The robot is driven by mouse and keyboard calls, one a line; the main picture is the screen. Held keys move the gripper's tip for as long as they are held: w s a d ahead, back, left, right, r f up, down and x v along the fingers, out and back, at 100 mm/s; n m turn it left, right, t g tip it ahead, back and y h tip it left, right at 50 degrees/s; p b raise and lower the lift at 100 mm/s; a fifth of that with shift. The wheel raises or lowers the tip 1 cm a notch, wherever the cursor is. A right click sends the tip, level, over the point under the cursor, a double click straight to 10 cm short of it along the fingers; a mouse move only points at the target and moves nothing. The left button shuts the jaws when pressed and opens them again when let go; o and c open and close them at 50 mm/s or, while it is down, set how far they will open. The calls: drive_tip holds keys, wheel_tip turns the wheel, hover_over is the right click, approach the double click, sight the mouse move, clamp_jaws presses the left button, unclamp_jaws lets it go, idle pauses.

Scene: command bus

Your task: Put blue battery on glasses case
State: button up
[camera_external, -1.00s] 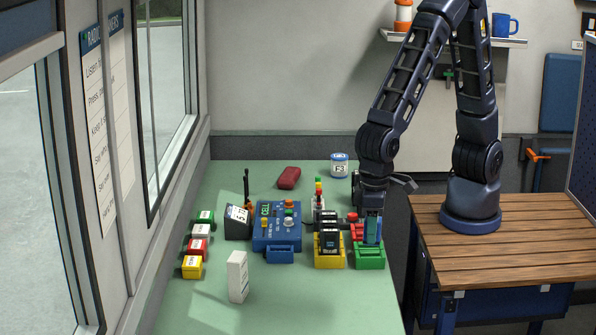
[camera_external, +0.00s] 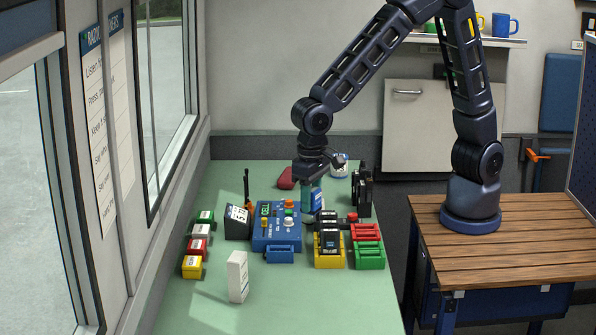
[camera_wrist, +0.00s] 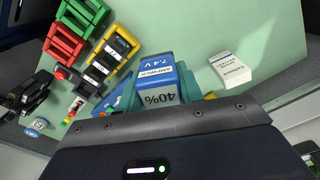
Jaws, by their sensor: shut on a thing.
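The blue battery (camera_external: 316,197) is held upright between the teal fingers of my gripper (camera_external: 309,203). The glasses case appears to be the dark red case (camera_external: 285,179) at the back of the green table. It is just left of and behind my gripper, which partly hides it, and I do not see it in the wrist view. The battery is apart from the case.
The blue tester box (camera_external: 276,226) stands just left of and below the held battery. Yellow (camera_external: 329,262), green (camera_external: 370,258) and red (camera_external: 365,232) battery trays are to the right.

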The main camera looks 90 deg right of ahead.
drive_tip(key=w+d+m, duration=0.3)
drive_tip(key=w+d, duration=0.5)
drive_tip(key=d, duration=0.5)
wheel_tip(320, 180, up, 3)
drive_tip(key=m, duration=0.9)
hover_over(289, 173)
wheel_tip(289, 173, down, 19)
drive_tip(key=shift+f, duration=0.15)
drive_tip(key=shift+f, duration=0.15)
drive_tip(key=o, duration=1.1)
